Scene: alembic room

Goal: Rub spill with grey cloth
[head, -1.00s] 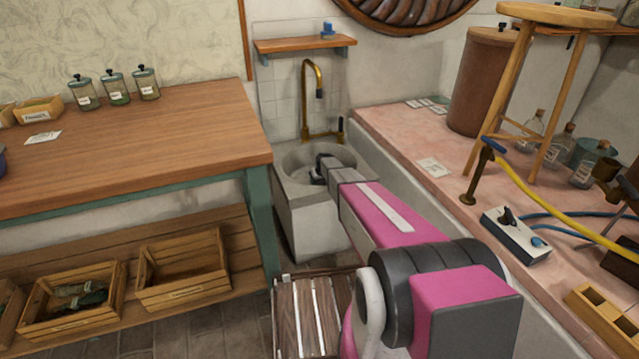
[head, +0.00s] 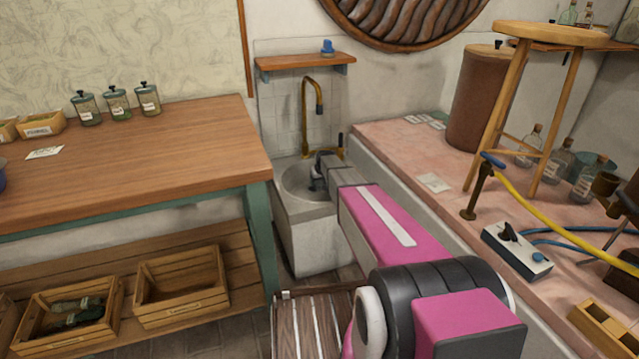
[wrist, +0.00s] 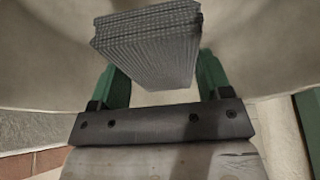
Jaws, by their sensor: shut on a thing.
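The grey cloth (wrist: 150,50) is a folded, ribbed bundle in the wrist view. My gripper (wrist: 163,76) is shut on it, with a green finger on each side. In the head view my gripper (head: 317,180) is at the stone sink (head: 298,205), over its basin, and the cloth cannot be made out there. A pale curved surface fills the background of the wrist view, probably the basin. I cannot tell whether the cloth touches it. No spill can be made out in either view.
A brass tap (head: 308,110) rises behind the basin, below a small wooden shelf (head: 305,61). A wooden table (head: 130,150) stands left. A pink counter (head: 400,145) on the right holds a stool (head: 540,95), bottles and a switch box (head: 516,248). A slatted wooden crate (head: 310,325) is below my arm.

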